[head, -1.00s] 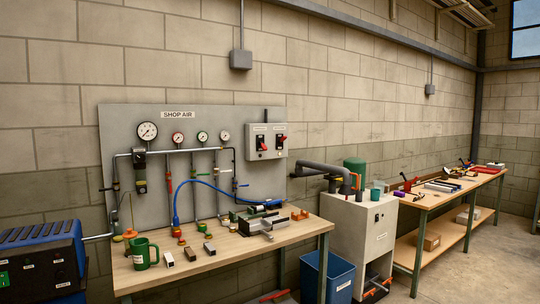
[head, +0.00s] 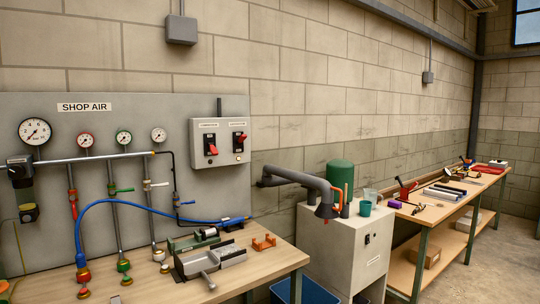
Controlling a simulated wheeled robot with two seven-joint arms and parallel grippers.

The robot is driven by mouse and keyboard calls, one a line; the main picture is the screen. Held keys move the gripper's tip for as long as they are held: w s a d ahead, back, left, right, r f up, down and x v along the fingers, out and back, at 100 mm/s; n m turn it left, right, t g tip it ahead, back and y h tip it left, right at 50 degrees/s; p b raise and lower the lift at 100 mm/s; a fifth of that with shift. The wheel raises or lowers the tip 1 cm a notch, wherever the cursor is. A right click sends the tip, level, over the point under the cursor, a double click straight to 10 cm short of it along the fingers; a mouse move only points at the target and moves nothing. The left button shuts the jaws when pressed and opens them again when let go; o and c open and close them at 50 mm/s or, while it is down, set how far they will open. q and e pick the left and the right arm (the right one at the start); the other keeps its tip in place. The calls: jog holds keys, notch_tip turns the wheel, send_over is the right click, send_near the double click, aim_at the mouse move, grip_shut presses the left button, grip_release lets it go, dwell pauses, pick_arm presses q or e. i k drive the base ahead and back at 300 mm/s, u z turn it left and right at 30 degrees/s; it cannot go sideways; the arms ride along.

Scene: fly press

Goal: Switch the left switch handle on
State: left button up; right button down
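A light grey switch box (head: 220,142) hangs on the wall at the right end of the shop air panel. It carries two red handles on dark plates under small labels. The left switch handle (head: 211,149) points down and slightly right. The right switch handle (head: 241,136) sits at a different angle, pointing more to the right. The label text is too small to read. Neither of my grippers shows in the head view.
The shop air panel (head: 100,110) with gauges and pipes stands left of the box.

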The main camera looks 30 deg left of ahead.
aim_at(214, 151)
jog(key=u, duration=0.3)
jog(key=i, duration=1.6)
jog(key=u, duration=1.65)
jog(key=i, duration=0.7)
jog(key=u, duration=0.65)
